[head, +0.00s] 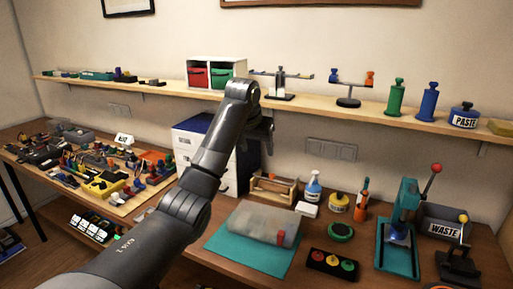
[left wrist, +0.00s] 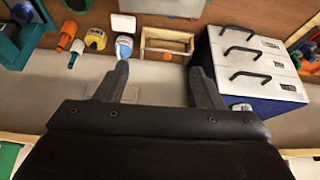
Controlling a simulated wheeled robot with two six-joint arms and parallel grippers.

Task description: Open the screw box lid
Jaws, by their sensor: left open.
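A translucent box with red latches (head: 263,224), which I take for the screw box, lies on a teal mat (head: 245,260) at the front middle of the bench; its lid looks closed. In the left wrist view only part of this pale box (left wrist: 165,7) shows at the top edge. My left gripper (head: 266,135) is up behind the box, near the wall and above the bench, and mostly hidden by my arm. In the left wrist view its two fingers (left wrist: 160,85) are spread with nothing between them. My right gripper is in neither view.
A white drawer cabinet (left wrist: 250,58) and a wooden caddy (head: 273,188) stand behind the box. A spray bottle (head: 313,186), a yellow jar (head: 339,202) and an orange bottle (head: 362,200) are to the right. A teal press (head: 405,215) stands further right. A shelf (head: 310,107) runs along the wall.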

